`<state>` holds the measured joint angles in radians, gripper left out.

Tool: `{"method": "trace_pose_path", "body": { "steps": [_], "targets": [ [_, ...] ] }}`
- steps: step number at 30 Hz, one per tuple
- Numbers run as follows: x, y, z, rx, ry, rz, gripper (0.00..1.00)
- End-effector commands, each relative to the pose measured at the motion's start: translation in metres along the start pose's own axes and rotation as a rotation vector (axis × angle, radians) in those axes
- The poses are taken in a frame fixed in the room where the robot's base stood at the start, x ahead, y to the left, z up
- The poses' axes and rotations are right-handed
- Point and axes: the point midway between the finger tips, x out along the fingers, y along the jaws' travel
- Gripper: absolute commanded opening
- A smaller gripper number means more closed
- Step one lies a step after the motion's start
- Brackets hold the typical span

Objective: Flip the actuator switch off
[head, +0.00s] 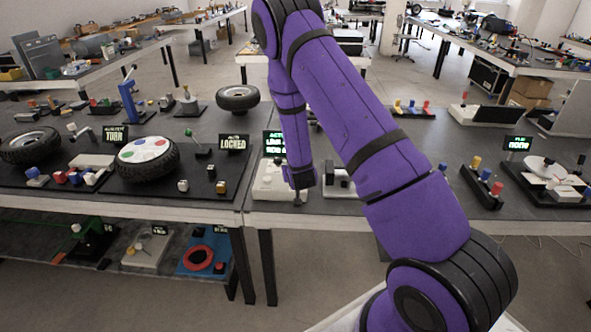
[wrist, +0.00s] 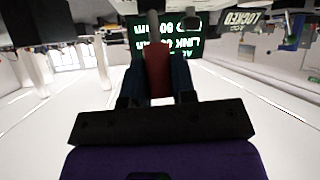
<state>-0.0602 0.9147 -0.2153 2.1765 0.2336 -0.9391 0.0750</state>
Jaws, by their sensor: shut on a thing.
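My gripper (head: 300,192) is low over the front of the right-hand bench, by the white switch box (head: 270,182). In the wrist view my gripper (wrist: 158,88) is shut on a dark red switch handle (wrist: 157,72), with a dark finger on each side. A grey stem (wrist: 153,22) runs on from the handle. The wrist picture is upside down. A black display with green text (wrist: 185,45) stands behind the handle; it also shows in the head view (head: 272,142), partly covered by my arm. The handle cannot be made out in the head view.
Left of the box are a "LOCKED" sign (head: 234,143) and a wheel with coloured buttons (head: 146,158). A grey device on a white base (head: 340,178) stands just right of my gripper. A black tray with coloured blocks (head: 483,184) lies farther right.

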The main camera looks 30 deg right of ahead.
Motion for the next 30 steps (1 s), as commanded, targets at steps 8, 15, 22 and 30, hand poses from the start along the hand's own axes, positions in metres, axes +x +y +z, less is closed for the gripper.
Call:
{"method": "trace_pose_path", "body": {
  "steps": [8,15,22,30],
  "targets": [
    [-0.001,0.000,0.001,-0.001,0.007,0.002,0.00],
    [-0.001,0.000,0.001,-0.002,0.006,0.001,0.43],
    [-0.001,0.000,0.001,-0.001,0.006,0.001,0.50],
    [-0.016,-0.001,0.001,-0.001,0.006,0.000,0.50]
  ]
}}
